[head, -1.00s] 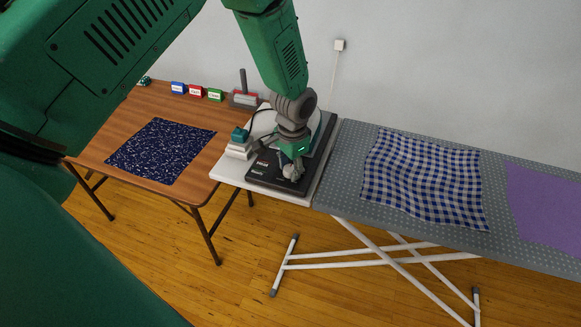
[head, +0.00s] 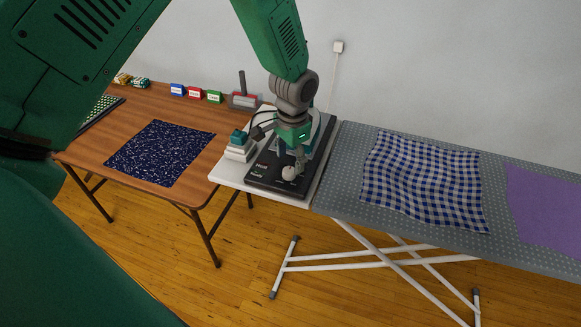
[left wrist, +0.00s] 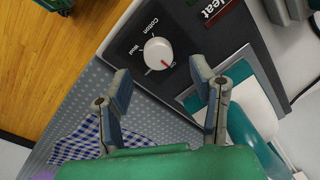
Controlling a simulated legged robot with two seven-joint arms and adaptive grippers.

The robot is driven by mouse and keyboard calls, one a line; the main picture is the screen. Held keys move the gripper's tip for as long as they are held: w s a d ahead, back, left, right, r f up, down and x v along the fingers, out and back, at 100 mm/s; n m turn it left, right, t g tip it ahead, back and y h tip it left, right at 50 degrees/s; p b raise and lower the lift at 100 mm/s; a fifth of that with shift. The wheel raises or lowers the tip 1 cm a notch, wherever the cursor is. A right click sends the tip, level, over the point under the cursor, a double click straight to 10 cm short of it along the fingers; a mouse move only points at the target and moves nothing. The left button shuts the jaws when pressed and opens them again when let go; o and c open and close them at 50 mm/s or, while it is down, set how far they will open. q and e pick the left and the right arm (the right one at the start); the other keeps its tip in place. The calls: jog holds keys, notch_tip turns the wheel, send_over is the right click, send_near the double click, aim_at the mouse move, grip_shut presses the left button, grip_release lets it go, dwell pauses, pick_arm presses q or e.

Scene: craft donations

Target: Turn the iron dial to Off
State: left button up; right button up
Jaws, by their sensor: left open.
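The iron dial (left wrist: 158,53) is a round white knob with a red mark, on a dark panel (left wrist: 190,25). In the wrist view the mark points to the lower right, and the words Cotton and Wool show at its left. The dial also shows in the head view (head: 290,173), on the panel's near end. My left gripper (left wrist: 160,79) is open, its fingertips just short of the dial, with nothing between them. In the head view the left gripper (head: 297,160) hangs above and behind the dial. My right gripper is out of view.
A teal-topped white stack (head: 238,147) stands left of the panel. The ironing board (head: 345,165) at the right carries a checked cloth (head: 425,180) and a purple cloth (head: 545,205).

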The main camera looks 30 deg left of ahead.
aim_at(292, 171)
pick_arm(q)
notch_tip(292, 171, up, 8)
jog(key=shift+d+f, duration=0.2)
jog(key=shift+f, duration=0.05)
dwell(0.4)
